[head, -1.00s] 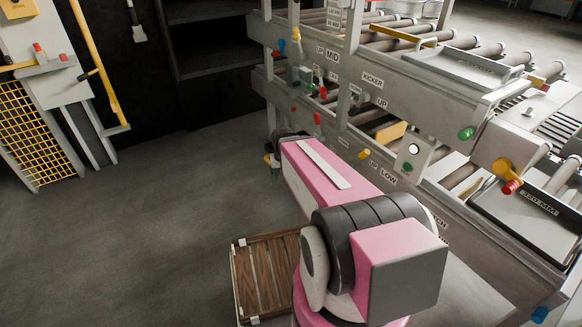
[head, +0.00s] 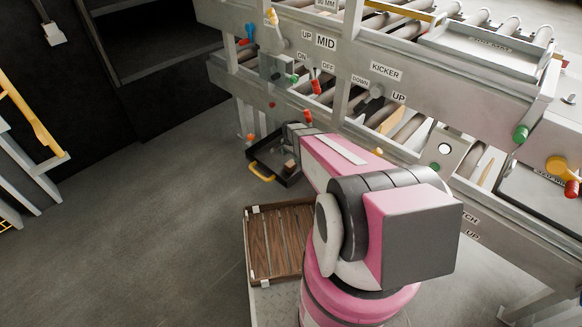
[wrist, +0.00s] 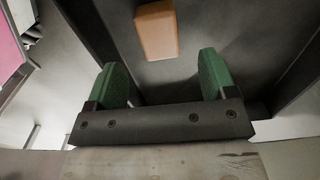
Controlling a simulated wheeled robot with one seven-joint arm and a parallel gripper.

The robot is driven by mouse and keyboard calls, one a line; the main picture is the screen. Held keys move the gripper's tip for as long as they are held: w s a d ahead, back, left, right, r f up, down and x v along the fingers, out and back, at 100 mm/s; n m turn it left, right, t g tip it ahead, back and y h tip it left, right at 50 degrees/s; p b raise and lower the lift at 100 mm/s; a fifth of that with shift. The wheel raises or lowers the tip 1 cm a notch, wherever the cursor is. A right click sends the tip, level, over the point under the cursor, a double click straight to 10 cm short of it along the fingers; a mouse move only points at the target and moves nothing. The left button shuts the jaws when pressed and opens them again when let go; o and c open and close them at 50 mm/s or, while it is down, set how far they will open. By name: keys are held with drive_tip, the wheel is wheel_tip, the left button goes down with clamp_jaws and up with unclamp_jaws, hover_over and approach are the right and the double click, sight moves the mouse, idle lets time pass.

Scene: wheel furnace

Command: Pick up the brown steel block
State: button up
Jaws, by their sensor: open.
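The brown steel block (wrist: 157,29) lies on the dark floor of a tray, seen at the top centre of the wrist view. In the head view a small brown block (head: 290,165) shows in the dark tray (head: 268,150), beside the end of my arm. My gripper (wrist: 157,78) is open and empty, with its two green-padded fingers apart. The block is beyond the fingertips in the wrist view, roughly in line with the gap between them. The gripper itself is mostly hidden behind my arm in the head view.
The tray has a yellow handle (head: 262,172) and raised dark sides. A steel roller-conveyor frame (head: 330,70) with levers and labels stands close behind and to the right. A slatted wooden rack (head: 278,243) is beside my arm's base. Open floor (head: 150,220) lies to the left.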

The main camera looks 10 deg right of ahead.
sight(291, 163)
drive_tip(key=shift+s+a+f, duration=0.1)
drive_tip(key=shift+f, duration=1.45)
drive_tip(key=shift+s+a+f, duration=0.1)
drive_tip(key=shift+f, duration=1.4)
drive_tip(key=c, duration=1.1)
